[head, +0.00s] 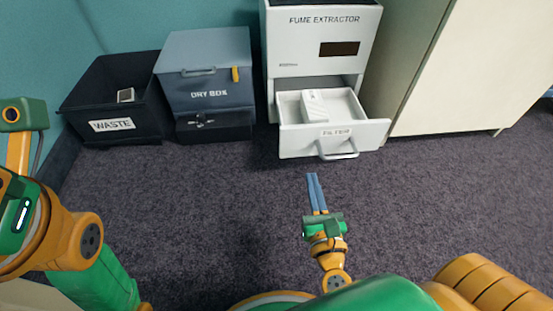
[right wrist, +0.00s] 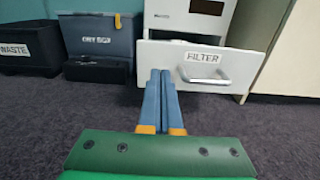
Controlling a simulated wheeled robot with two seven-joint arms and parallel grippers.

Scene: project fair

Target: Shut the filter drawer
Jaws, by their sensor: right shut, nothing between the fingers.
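The fume extractor (head: 322,40) is a white cabinet at the back. Its filter drawer (head: 300,141), labelled FILTER, is pulled out towards me, with a white block (head: 314,106) lying inside. The drawer has a grey bar handle (head: 338,151) on its front. My right gripper (head: 312,176) is shut and empty, a short way in front of the drawer and apart from it. In the right wrist view the blue fingers (right wrist: 161,72) point at the left part of the drawer front (right wrist: 228,64). My left arm shows at the left edge of the head view, but its gripper is out of view.
A dark blue dry box (head: 206,72) stands left of the extractor, and a black waste bin (head: 80,105) stands farther left. A pale cabinet (head: 425,70) is close on the right. The carpet (head: 200,200) in front is clear.

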